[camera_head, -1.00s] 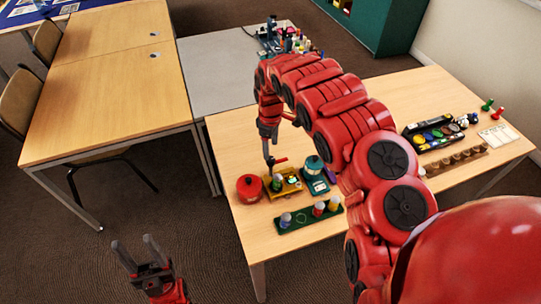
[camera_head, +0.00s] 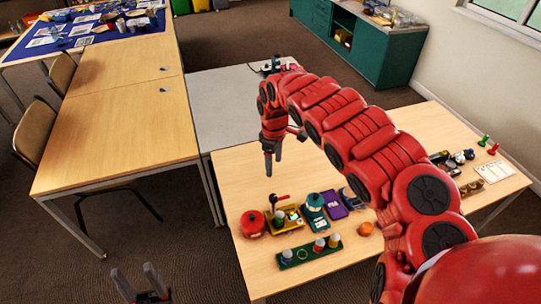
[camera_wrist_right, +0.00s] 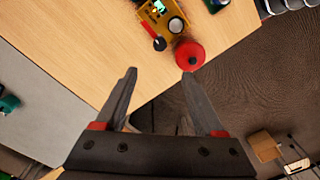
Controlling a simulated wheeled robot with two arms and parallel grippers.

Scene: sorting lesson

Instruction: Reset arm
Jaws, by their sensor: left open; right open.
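My right gripper (camera_head: 272,164) is open and empty, pointing down above the wooden table (camera_head: 228,165). In the right wrist view its two fingers (camera_wrist_right: 158,76) stand apart with nothing between them. My left gripper (camera_head: 136,272) is open and empty at the bottom left, over the floor; its lower part is cut off by the frame. My right arm (camera_head: 350,125) arches across the head view and hides part of the table.
On the table stand a red round pot (camera_head: 252,223), a yellow tray with a red lever (camera_head: 285,219), a teal device (camera_head: 314,202), a purple item (camera_head: 336,204), a green board with pegs (camera_head: 310,252) and an orange lump (camera_head: 366,229). The table's left end is bare.

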